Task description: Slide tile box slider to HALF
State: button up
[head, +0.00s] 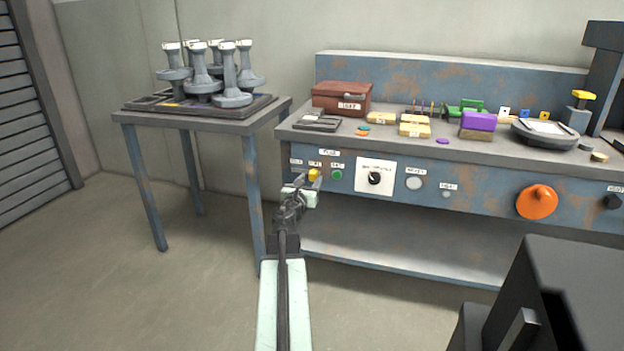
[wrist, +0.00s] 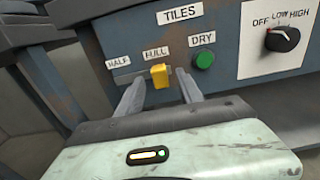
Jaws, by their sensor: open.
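The tile box slider is a yellow knob (head: 314,174) on the bench's front panel, and it also shows in the wrist view (wrist: 159,76). It sits below the FULL label (wrist: 157,52), with the HALF label (wrist: 118,61) to its left at the other end of the slot. My gripper (wrist: 160,80) is open, with one finger on each side of the knob. Gaps show between the knob and both fingers in the wrist view. In the head view my gripper (head: 309,184) is at the panel, partly overlapping the slider area.
A green button (wrist: 204,60) under the DRY label is just right of the right finger. Further right is a black dial (wrist: 283,38) marked OFF, LOW, HIGH. A side table (head: 200,122) with grey stands is at left. An orange knob (head: 536,202) is far right.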

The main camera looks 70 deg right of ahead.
jog(key=shift+w+d, duration=0.1)
jog(key=shift+d, duration=1.15)
grip_shut()
dwell(0.4)
